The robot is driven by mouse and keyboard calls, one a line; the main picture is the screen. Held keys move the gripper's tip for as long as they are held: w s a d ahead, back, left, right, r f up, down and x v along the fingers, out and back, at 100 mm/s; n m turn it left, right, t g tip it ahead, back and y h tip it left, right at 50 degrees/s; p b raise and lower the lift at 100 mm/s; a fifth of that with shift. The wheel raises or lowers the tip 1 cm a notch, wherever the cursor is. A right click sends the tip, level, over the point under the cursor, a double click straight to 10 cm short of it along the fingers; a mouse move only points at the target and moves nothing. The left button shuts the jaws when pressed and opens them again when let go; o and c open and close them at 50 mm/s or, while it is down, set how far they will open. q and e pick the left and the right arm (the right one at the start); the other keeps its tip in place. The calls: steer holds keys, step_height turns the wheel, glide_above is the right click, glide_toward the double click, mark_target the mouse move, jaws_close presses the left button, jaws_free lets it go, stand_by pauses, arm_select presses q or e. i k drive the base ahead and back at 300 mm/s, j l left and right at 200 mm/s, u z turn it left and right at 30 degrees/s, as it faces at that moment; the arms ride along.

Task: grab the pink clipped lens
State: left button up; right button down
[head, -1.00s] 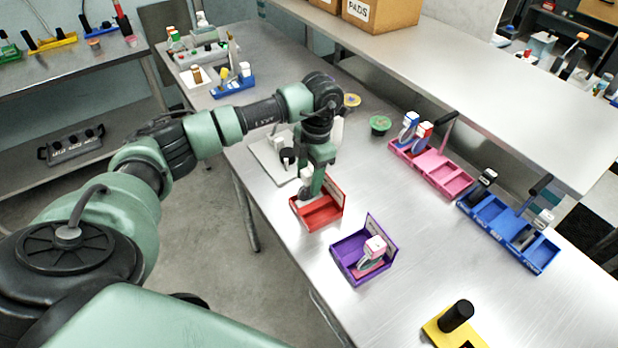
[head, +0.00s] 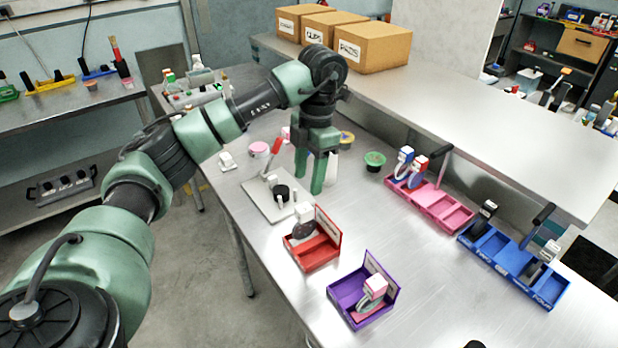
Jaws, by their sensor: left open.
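A lens with a pink and white clip (head: 374,285) stands in the purple tray (head: 346,288) at the front, which I take as the pink clipped lens. My left gripper (head: 309,187) is open and empty. It points down over the table, behind the red tray and well apart from the pink clipped lens. My right gripper is not in view.
The red tray (head: 318,259) holds a lens with a white clip (head: 303,216). A white plate with a red-handled device (head: 262,203) stands left of the gripper. Pink (head: 440,206) and blue (head: 515,262) racks are at right.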

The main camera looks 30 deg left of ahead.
mark_target(375, 287)
steer(key=k+j+z, duration=0.2)
steer(key=z, duration=0.2)
steer(key=k+j+z, duration=0.2)
steer(key=z, duration=0.2)
steer(key=k+z, duration=0.4)
steer(key=i+j, duration=0.05)
steer(key=i, duration=0.05)
